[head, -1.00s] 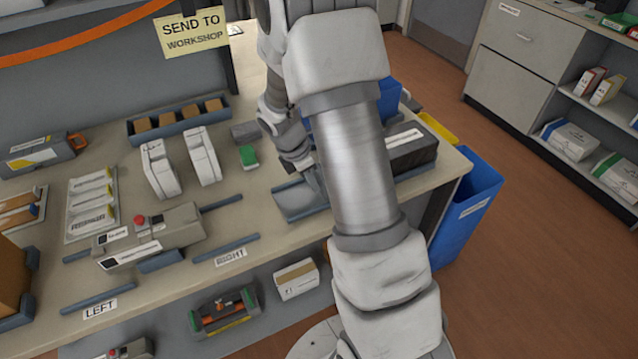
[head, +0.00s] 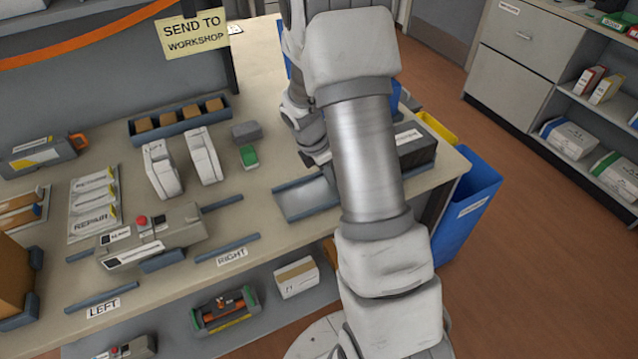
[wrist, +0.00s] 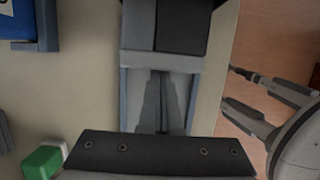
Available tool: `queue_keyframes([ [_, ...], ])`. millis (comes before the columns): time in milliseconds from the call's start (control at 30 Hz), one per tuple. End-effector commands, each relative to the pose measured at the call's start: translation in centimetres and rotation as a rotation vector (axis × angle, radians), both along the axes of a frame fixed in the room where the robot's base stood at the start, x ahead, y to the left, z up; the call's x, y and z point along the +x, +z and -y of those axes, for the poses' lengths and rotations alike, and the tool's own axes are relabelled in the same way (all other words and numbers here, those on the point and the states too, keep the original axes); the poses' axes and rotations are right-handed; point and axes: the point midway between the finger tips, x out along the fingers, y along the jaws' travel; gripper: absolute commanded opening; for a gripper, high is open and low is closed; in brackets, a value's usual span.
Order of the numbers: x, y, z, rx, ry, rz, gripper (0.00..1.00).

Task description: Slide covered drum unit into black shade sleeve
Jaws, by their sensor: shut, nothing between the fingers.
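The black shade sleeve (head: 418,152) is a dark box with a white label at the right end of the table, partly hidden by my arm. A grey-blue tray (head: 300,202) lies to its left, in line with it. In the wrist view the dark sleeve (wrist: 183,28) is at the top, with a grey band (wrist: 140,62) at the head of the tray. My gripper (wrist: 162,76) is shut and empty over the tray, its tips close to that band. I cannot tell whether the band belongs to the drum unit or the sleeve; no covered drum unit shows clearly elsewhere.
A grey machine with a red button (head: 150,235) is farther left. A blue bin (head: 468,205) stands past the table's right end.

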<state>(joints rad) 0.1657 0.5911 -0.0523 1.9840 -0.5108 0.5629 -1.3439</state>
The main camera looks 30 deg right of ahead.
Motion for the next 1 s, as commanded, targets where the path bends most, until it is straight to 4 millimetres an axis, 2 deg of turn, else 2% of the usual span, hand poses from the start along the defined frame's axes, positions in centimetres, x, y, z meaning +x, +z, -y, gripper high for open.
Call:
queue_keyframes([
  [1000,0.0,0.1,4.7,-0.001,0.001,0.0,0.0],
])
